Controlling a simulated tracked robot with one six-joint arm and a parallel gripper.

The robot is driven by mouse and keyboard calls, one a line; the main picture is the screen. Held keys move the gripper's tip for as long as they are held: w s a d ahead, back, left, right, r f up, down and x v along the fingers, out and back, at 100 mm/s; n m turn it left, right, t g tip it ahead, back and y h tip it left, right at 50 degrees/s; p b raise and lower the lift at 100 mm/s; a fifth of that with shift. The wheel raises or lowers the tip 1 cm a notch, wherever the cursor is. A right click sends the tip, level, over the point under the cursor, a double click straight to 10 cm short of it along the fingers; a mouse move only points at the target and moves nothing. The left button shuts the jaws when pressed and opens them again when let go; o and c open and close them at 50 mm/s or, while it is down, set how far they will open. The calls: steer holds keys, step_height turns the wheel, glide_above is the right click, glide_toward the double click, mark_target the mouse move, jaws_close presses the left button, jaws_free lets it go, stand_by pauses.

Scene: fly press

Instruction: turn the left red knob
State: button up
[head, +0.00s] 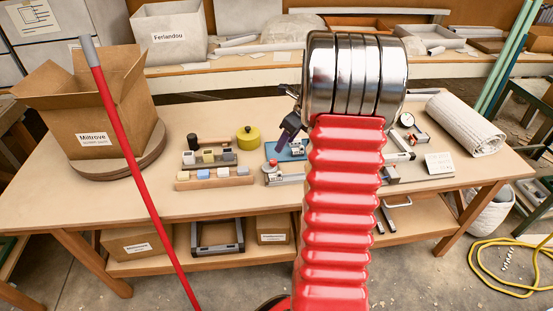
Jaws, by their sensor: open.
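A small red knob (273,162) shows on a low grey metal device (285,178) near the middle of the workbench. My red ribbed arm and its chrome joint stand in front and cover whatever lies just right of it, so no second red knob is clear to me. My gripper (284,146) is dark, open and pointing down, above and slightly right of the red knob. It appears apart from the knob, but the depth between them is hard to judge. The arm partly hides the gripper.
The workbench (230,108) holds wooden blocks (215,178), a yellow tin (248,138), an open cardboard box (95,105), a round gauge (407,119) and a white roll (465,125). A red pole (130,150) crosses the left side. A yellow hose (500,285) lies on the floor.

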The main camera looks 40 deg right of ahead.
mark_target(274, 161)
steer(key=x, duration=1.1)
steer(key=shift+a+f, duration=0.1)
steer(key=shift+f, duration=0.25)
steer(key=c, duration=1.1)
